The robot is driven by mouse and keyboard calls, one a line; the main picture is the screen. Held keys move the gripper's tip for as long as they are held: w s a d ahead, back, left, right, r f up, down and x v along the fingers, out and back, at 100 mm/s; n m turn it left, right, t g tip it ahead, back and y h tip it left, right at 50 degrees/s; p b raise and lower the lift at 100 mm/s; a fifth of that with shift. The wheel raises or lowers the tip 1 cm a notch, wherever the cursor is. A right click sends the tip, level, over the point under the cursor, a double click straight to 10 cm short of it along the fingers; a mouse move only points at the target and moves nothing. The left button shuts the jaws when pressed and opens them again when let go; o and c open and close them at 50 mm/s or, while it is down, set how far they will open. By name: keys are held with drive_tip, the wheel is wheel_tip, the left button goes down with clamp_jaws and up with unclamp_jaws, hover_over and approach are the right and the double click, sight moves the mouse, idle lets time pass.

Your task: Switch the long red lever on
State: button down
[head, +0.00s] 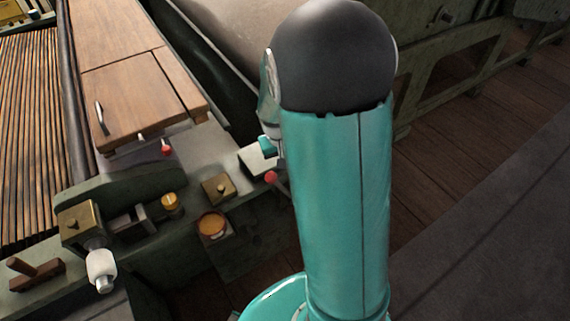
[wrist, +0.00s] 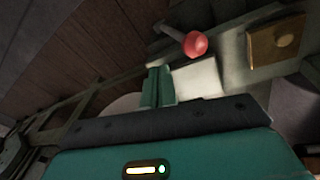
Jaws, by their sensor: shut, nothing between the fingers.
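A lever with a round red knob (head: 270,177) sits at the right end of the machine's front ledge, in the head view just left of my arm. Its grey rod runs behind my arm there. In the wrist view the red knob (wrist: 195,44) and its rod show above and to the right of my fingertips. My gripper (wrist: 158,86) is shut and empty, its teal fingers together beside a pale plate, apart from the knob in the picture. In the head view my gripper (head: 266,146) is partly hidden by my arm, above the plate. Whether it touches the plate is unclear.
The pale plate (head: 256,160) carries the lever. Another small red knob (head: 166,150) is beneath the wooden panel (head: 130,100).

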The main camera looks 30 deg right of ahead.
drive_tip(key=a+v, duration=0.1)
drive_tip(key=v, duration=0.6)
drive_tip(key=shift+a, duration=0.3)
drive_tip(key=shift+r, duration=0.1)
drive_tip(key=s+a+r+n+t+y, duration=0.2)
drive_tip(key=s+a+r+n+t, duration=0.1)
drive_tip(key=s+a+r, duration=0.9)
drive_tip(key=s+r+t, duration=0.1)
drive_tip(key=s+r, duration=0.2)
drive_tip(key=shift+s+t, duration=0.3)
